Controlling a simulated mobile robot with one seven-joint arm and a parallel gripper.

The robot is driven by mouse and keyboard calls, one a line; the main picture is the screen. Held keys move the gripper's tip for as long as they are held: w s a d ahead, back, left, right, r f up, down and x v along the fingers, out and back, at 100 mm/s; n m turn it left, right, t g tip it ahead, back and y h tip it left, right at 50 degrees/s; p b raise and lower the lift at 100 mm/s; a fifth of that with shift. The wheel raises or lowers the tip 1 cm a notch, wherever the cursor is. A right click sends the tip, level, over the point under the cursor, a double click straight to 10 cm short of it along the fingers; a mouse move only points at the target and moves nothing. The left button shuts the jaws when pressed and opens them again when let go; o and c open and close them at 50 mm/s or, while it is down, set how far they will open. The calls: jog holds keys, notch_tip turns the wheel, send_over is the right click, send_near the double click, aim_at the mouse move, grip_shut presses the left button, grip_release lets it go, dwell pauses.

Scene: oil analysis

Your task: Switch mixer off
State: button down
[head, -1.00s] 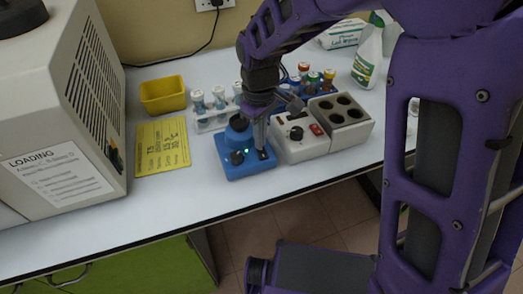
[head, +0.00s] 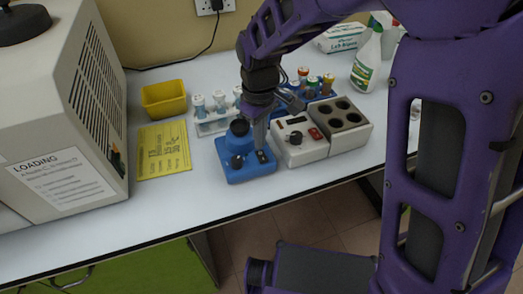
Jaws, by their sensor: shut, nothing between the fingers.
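I cannot tell whether the tips touch the switch. No green light shows on the mixer's front now. My arm comes in from the upper right.
A white heater block (head: 300,146) with dark wells stands close to the mixer's right. A tube rack (head: 215,120), a yellow tray (head: 163,98) and a yellow sheet (head: 164,150) lie behind and left. A large beige machine (head: 50,110) fills the left.

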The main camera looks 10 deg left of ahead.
aim_at(260, 153)
notch_tip(260, 153, up, 5)
jog(key=shift+f+p, duration=0.1)
jog(key=shift+p, duration=0.95)
